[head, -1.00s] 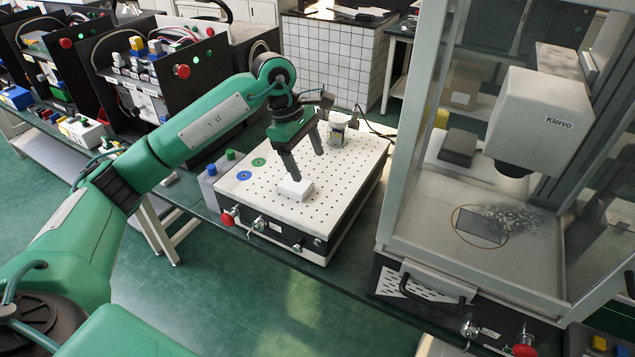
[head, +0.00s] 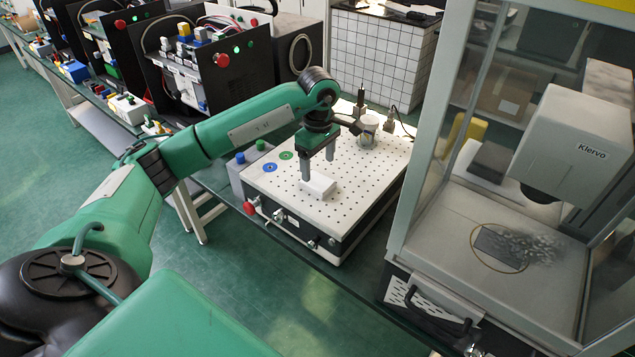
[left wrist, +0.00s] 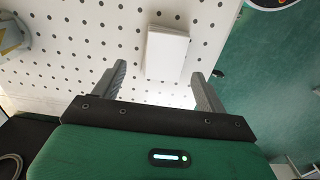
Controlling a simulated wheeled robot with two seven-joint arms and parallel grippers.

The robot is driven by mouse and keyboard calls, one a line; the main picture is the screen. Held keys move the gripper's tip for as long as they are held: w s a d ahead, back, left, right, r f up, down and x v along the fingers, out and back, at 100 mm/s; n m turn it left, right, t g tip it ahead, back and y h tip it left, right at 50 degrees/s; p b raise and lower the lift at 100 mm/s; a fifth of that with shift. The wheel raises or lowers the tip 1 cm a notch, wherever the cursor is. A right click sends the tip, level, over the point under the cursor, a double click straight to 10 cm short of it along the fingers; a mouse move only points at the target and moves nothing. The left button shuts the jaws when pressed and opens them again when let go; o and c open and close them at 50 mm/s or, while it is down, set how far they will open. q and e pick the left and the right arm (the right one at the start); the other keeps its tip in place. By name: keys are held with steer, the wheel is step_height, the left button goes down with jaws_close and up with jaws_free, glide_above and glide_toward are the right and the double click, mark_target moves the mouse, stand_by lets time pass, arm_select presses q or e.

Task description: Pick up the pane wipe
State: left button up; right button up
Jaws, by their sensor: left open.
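The pane wipe looks to be the small white block (head: 318,187) lying on the perforated white plate (head: 345,165). It also shows in the left wrist view (left wrist: 166,53), a pale flat-topped block just past my fingertips. My left gripper (head: 318,167) points down over the plate, just behind and above the block. Its two fingers are apart with nothing between them. In the left wrist view the fingers (left wrist: 158,72) lie to either side of the block's near end. Whether a fingertip touches the plate is hard to tell. My right gripper is not in view.
A pale cup-like container (head: 368,130) stands at the plate's back corner. Blue and green discs (head: 286,155) lie at its left. A glass-walled cabinet with a white Klervo unit (head: 575,140) stands to the right. Black equipment boxes (head: 215,70) stand behind my arm.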

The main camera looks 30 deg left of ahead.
mark_target(317, 181)
arm_select(q)
steer(key=shift+s+f+p, duration=0.25)
steer(key=shift+f+p, duration=0.2)
steer(key=shift+f, duration=0.5)
step_height(317, 181, down, 3)
steer(key=shift+p, duration=0.35)
steer(key=c, duration=1)
steer(key=shift+c, duration=0.3)
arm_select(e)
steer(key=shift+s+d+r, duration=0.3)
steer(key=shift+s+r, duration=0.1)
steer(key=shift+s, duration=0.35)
